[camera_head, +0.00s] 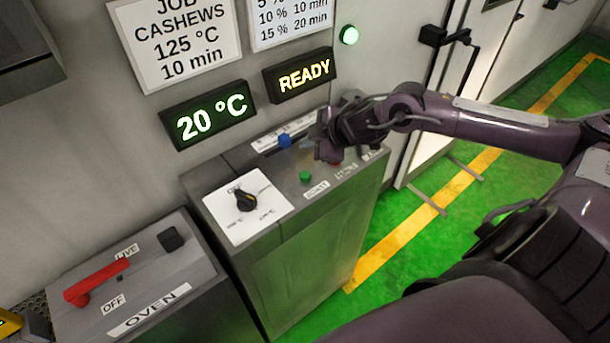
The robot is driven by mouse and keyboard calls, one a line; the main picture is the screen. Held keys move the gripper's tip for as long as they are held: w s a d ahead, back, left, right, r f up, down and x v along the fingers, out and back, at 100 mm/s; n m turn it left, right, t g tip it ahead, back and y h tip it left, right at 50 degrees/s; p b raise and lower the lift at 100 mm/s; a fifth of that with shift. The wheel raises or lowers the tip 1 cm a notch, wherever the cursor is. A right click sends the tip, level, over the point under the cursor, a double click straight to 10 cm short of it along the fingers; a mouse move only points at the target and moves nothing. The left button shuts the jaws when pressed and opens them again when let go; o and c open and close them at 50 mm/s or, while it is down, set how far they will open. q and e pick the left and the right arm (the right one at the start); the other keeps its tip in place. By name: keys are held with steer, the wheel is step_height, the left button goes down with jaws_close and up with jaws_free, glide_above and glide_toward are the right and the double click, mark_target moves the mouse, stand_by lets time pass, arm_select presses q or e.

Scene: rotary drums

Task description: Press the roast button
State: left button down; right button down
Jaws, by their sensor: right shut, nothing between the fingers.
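The green roast button (305,177) sits on the top of the grey control console (232,165), with a ROAST label (316,189) just in front of it. My right gripper (322,150) reaches in from the right, over the console's right part. It is shut and empty, above and to the right of the green button and apart from it in the picture. A reddish part, perhaps another button, is mostly hidden under the gripper. My left gripper is not in view.
A blue slider knob (284,140) is left of the gripper. A black dial (245,200) sits on a white plate. The displays read 20 °C (211,115) and READY (304,75). A green lamp (349,35) is lit. A red oven lever (97,283) is at lower left.

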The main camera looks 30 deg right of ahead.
steer(key=b, duration=0.6)
glide_above(309, 176)
step_height(309, 176, down, 7)
steer(key=shift+a, duration=0.1)
steer(key=shift+f+b, duration=0.3)
steer(key=shift+f, duration=0.15)
steer(key=shift+f, duration=0.15)
stand_by(1.1)
steer(key=shift+f, duration=0.3)
steer(key=shift+s+f+b, duration=0.1)
steer(key=shift+f+b, duration=0.25)
steer(key=shift+f, duration=0.2)
stand_by(0.8)
steer(key=shift+r, duration=0.1)
steer(key=shift+r+p, duration=0.85)
steer(key=shift+p, duration=0.2)
steer(key=shift+r, duration=0.1)
